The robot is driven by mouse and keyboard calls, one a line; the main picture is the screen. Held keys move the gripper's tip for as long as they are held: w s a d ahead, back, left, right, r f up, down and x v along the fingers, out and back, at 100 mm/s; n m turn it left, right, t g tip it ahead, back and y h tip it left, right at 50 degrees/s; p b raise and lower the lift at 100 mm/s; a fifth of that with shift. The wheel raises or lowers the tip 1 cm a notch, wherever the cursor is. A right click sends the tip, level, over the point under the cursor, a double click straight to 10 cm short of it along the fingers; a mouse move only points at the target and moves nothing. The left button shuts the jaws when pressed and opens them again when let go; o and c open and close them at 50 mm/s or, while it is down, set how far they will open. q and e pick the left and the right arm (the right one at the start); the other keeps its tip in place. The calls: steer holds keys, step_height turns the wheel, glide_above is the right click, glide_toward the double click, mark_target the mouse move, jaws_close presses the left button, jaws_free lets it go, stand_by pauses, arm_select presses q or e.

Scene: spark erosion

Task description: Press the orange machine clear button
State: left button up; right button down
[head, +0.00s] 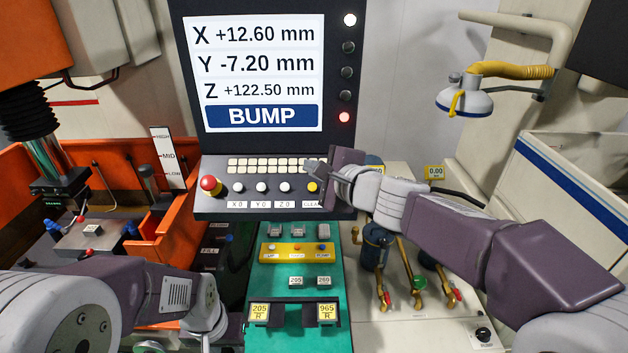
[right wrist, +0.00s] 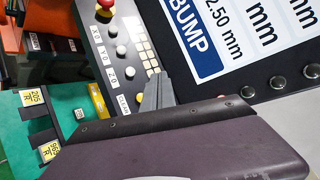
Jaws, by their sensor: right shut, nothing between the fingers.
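The orange clear button (head: 312,187) sits at the right end of the row on the sloped console panel (head: 215,207), above a label partly hidden by my gripper. A bit of it shows in the right wrist view (right wrist: 138,98) beside my fingers. My right gripper (head: 314,168) is shut and empty, with its fingertips at the panel just above and beside the button. I cannot tell whether they touch it. In the right wrist view the grey fingers (right wrist: 157,93) point at the panel. My left arm shows at the lower left, but its fingers do not.
White buttons X0 (head: 238,187), Y0 (head: 261,187) and Z0 (head: 285,187) and a red mushroom button (head: 210,185) share the row. A keypad (head: 265,166) lies above. The screen (head: 258,75) reads BUMP, with a red lamp (head: 344,117) lit. Brass valves (head: 384,295) stand below my right arm.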

mark_target(312, 187)
steer(key=w+f+b, duration=0.1)
steer(key=f, duration=0.1)
steer(key=w+f+b, duration=0.3)
steer(key=f+b, duration=0.1)
steer(key=f, duration=0.1)
steer(key=shift+w+d, duration=0.15)
steer(key=shift+w, duration=0.05)
steer(key=shift+w+d+f+b, duration=0.25)
steer(key=shift+w+f+b, duration=0.15)
steer(key=shift+b, duration=0.1)
steer(key=shift+a+r, duration=0.1)
steer(key=shift+a, duration=0.05)
stand_by(1.4)
steer(key=shift+w+f+b, duration=0.2)
steer(key=shift+f+b, duration=0.15)
steer(key=shift+b, duration=0.05)
